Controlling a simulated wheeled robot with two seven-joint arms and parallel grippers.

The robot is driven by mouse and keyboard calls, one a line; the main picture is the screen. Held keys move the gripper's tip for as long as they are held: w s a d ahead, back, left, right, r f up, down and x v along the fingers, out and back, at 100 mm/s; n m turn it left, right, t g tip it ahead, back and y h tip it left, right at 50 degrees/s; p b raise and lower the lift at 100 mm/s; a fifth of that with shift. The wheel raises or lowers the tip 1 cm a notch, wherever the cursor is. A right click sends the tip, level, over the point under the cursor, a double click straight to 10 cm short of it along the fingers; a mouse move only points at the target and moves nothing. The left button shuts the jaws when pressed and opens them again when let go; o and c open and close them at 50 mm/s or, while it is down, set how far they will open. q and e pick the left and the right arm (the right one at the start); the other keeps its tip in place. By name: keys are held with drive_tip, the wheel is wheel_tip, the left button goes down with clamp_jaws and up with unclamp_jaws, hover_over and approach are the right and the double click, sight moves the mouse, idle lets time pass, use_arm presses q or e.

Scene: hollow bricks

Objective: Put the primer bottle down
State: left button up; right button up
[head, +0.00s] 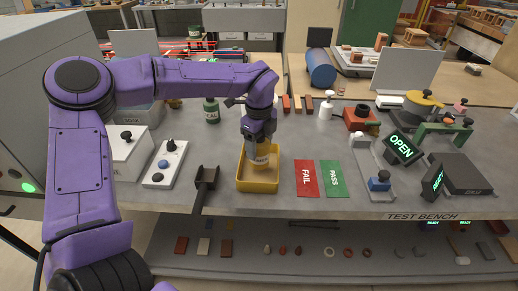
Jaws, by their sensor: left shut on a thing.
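The primer bottle (260,158), pale with a yellowish label, is in my left gripper (259,141), which comes down from above and is shut on it. The bottle looks upright. It is over or inside the yellow tray (257,187) on the grey test bench; I cannot tell whether its base touches the tray floor. The gripper hides the bottle's top. My right gripper is out of view.
Right of the tray lie a red FAIL card (306,178) and a green PASS card (332,179). A black holder (207,176) and a white button box (166,164) stand to the left. A white spray bottle (326,106) and a dark green bottle (211,110) stand behind.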

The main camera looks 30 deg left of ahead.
sight(259, 152)
use_arm(q)
drive_tip(key=shift+f, duration=1.65)
drive_tip(key=o, duration=1.2)
drive_tip(key=shift+r, duration=0.1)
wheel_tip(259, 152, up, 12)
drive_tip(key=shift+s+r+b, duration=0.1)
drive_tip(key=shift+b, duration=0.45)
